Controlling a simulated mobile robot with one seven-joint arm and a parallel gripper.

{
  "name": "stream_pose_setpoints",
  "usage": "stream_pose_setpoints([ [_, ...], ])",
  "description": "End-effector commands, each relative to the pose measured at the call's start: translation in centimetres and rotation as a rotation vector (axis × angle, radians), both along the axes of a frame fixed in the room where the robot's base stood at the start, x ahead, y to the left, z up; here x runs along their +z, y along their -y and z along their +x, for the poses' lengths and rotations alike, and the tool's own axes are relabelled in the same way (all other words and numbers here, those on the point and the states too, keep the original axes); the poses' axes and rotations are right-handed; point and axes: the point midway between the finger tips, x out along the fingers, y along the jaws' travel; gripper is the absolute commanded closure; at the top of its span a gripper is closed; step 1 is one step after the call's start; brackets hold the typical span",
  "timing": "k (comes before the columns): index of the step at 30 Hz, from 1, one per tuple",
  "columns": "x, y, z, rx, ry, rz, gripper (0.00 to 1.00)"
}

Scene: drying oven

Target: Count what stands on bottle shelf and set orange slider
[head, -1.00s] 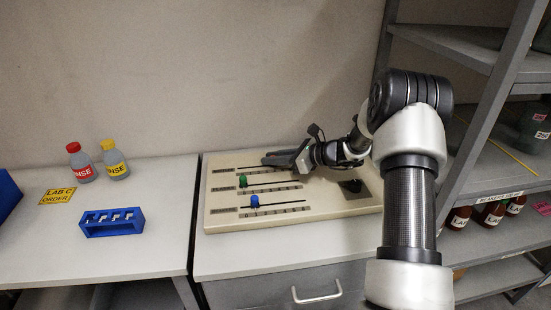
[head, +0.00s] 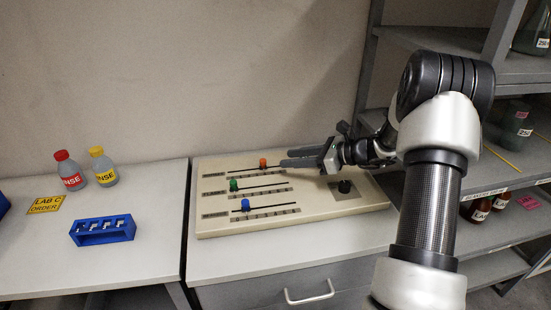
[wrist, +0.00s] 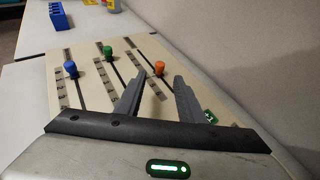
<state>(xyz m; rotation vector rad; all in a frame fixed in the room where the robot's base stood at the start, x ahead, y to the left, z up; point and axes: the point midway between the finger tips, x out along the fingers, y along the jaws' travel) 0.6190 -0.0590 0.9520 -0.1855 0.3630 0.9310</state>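The green slider (head: 233,185) and blue slider (head: 245,205) sit in the lower slots. On the labelled shelf (head: 484,193) at right, two brown bottles (head: 479,210) (head: 502,200) show; my arm may hide more.
A black knob (head: 345,186) is on the panel's right side. At left are a red-capped bottle (head: 69,170), a yellow-capped bottle (head: 103,167), a blue rack (head: 103,230) and a yellow label (head: 46,204). The grey shelf unit (head: 440,40) stands close to my arm.

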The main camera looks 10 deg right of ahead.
Motion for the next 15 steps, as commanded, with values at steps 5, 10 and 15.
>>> stream_pose_setpoints([
  [5,1.5,2.8,-2.0,-0.004,0.000,0.000,0.65],
  [10,2.2,4.2,-3.0,-0.001,0.000,0.000,0.65],
  [15,2.4,4.6,-3.4,0.000,0.000,0.001,0.65],
])
